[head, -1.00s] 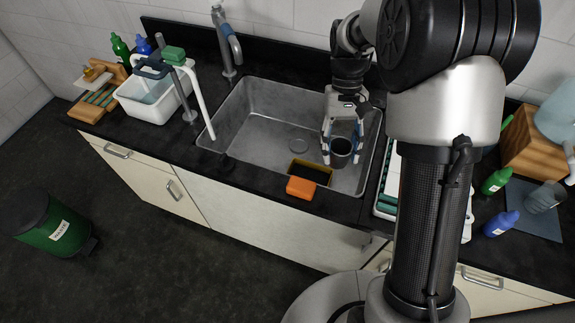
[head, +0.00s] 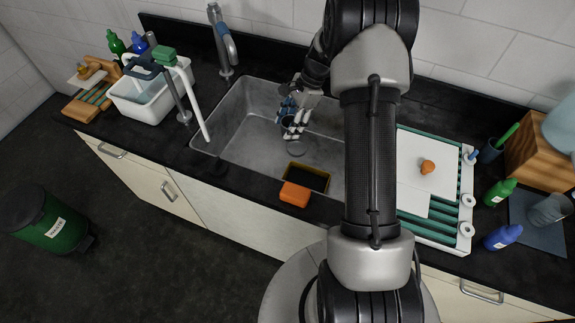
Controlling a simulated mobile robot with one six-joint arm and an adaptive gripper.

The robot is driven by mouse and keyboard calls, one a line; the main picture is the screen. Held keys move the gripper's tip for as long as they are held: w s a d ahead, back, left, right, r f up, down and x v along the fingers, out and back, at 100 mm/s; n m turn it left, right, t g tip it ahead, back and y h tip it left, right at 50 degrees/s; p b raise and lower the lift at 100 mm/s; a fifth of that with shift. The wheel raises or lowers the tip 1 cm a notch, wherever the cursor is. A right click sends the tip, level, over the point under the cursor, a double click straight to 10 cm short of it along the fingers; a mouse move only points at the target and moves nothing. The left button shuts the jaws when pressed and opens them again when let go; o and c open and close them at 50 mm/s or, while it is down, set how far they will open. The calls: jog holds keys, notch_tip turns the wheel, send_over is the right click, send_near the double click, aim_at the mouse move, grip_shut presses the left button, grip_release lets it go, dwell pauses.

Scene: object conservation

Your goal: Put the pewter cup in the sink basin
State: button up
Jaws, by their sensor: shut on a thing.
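The sink basin (head: 240,140) is a grey metal tub set in the dark counter, with a round drain in its floor. My gripper (head: 290,121) is over the left-middle part of the basin, reaching in from the back right. It is shut on the pewter cup (head: 288,122), a small dark grey cup mostly hidden by the fingers. The cup appears within the basin's outline, behind the drain. I cannot tell whether it touches the basin floor.
An orange sponge (head: 295,194) and a dark yellow-rimmed caddy (head: 307,177) are at the basin's front edge. The faucet (head: 222,45) stands behind. A white tub (head: 150,100) is left; a white board (head: 420,165) with an orange item is right. My arm hides the basin's right side.

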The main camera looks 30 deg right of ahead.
jog(key=s+d+f+m+t+h, duration=0.1)
jog(key=d+f+m+t+h, duration=0.15)
jog(key=d+m, duration=0.5)
jog(key=d+f+m+t+h, duration=0.1)
jog(key=d+f+m, duration=0.2)
jog(key=d+m, duration=0.45)
jog(key=shift+n+t, duration=0.25)
jog(key=shift+n, duration=0.55)
jog(key=shift+d+f+b, duration=0.3)
jog(key=shift+f+b, duration=1.05)
jog(key=shift+f, duration=2)
jog(key=shift+d+f+b, duration=0.35)
jog(key=shift+f+b, duration=0.95)
jog(key=shift+f, duration=2)
jog(key=shift+d+f+b, duration=0.3)
jog(key=shift+f+b, duration=1.05)
jog(key=shift+f, duration=2)
jog(key=shift+f, duration=0.15)
jog(key=o, duration=1.2)
